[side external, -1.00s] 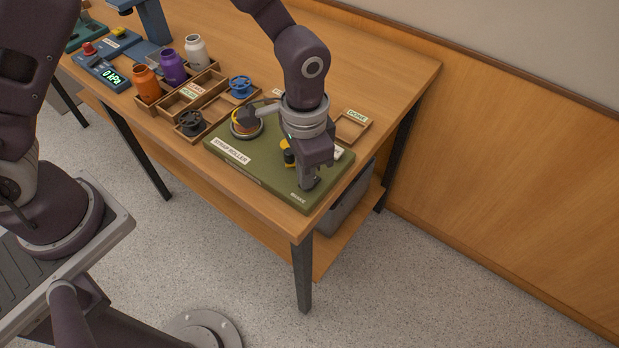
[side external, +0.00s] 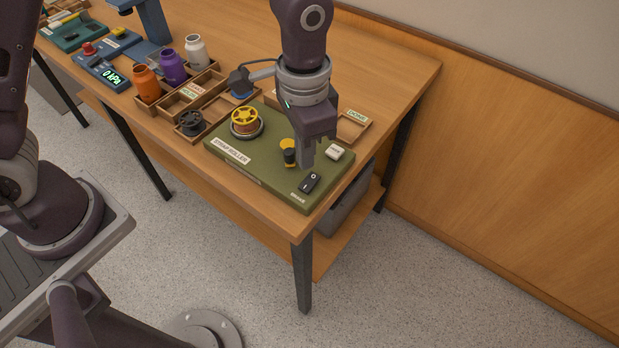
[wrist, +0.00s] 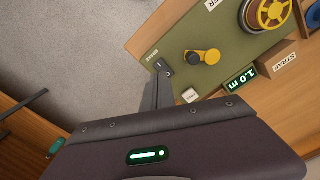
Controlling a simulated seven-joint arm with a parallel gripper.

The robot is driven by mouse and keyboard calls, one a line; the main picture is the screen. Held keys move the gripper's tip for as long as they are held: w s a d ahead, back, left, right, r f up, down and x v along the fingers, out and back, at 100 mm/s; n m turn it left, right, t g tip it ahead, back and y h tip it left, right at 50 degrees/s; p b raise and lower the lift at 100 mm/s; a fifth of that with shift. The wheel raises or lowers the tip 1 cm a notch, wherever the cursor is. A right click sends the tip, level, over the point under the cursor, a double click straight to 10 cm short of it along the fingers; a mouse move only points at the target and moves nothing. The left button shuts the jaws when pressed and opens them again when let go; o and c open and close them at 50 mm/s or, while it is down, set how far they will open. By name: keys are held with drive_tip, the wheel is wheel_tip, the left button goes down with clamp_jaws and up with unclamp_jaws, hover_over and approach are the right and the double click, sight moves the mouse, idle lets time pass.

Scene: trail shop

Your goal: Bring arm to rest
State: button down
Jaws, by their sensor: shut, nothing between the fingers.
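My gripper (side external: 306,165) is shut and empty. In the side external view it hangs above the right part of the green strap roller board (side external: 228,172), pointing down. In the wrist view my gripper (wrist: 158,92) shows its shut fingers over the board's edge. The black brake switch (side external: 310,182) lies just in front of the fingertips, apart from them in the side view. A yellow and black crank (side external: 289,152) is left of the fingers. A yellow spool (side external: 245,120) sits on the round mount at the board's left.
A wooden tray (side external: 354,125) marked DONE is behind my gripper. Wooden bins hold a black spool (side external: 191,123); orange (side external: 147,84), purple (side external: 173,67) and white (side external: 196,50) bottles stand at left. A display (wrist: 240,80) reads 1.0 m. The table's back right is clear.

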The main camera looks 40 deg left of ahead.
drive_tip(key=shift+r, duration=0.35)
drive_tip(key=s+a+r+n+t, duration=0.2)
drive_tip(key=a+r, duration=0.4)
drive_tip(key=r, duration=0.4)
drive_tip(key=s+a+r+n+t, duration=0.1)
drive_tip(key=s+a+r+n, duration=0.1)
drive_tip(key=s+a, duration=0.3)
drive_tip(key=s+a+r+n+t, duration=0.2)
drive_tip(key=s+a+r, duration=0.2)
drive_tip(key=s, duration=0.6)
drive_tip(key=shift+s+a+r+t, duration=0.2)
drive_tip(key=shift+a+r+t, duration=0.15)
drive_tip(key=shift+a, duration=0.35)
